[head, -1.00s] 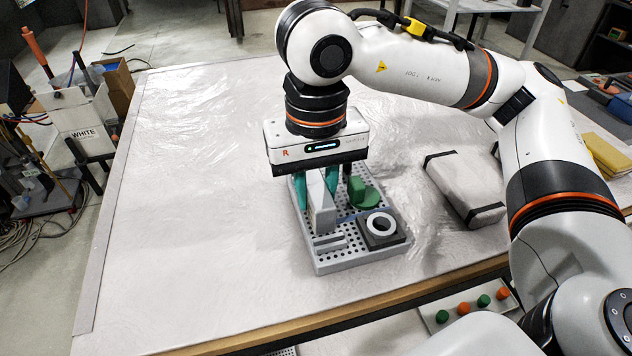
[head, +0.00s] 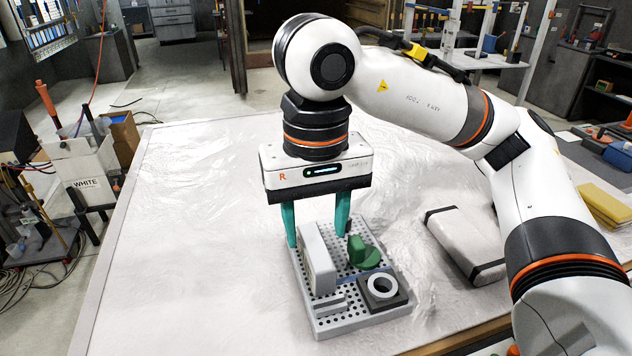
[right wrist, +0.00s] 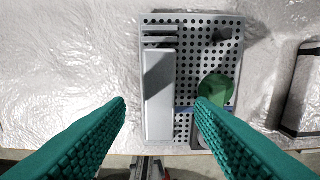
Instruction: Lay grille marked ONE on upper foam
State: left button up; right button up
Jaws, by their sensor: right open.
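My right gripper (head: 318,240) is open and empty, with teal fingers pointing down above a grey perforated tray (head: 350,325). I can read no ONE mark, so I cannot tell whether the slab is the grille. I cannot make out the upper foam. My left gripper is not in view.
The tray also holds a dark square block with a white ring (head: 382,284) and a slotted grey holder (head: 328,304). A strapped pale case (head: 468,240) lies to the right. Wrinkled sheeting covers the table (head: 190,230), clear at left. A bin marked WHITE (head: 90,170) stands beyond its left edge.

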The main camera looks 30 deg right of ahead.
notch_tip(320, 180, up, 8)
jog(key=shift+f+p, duration=0.15)
jog(key=shift+p, duration=0.15)
dwell(1.6)
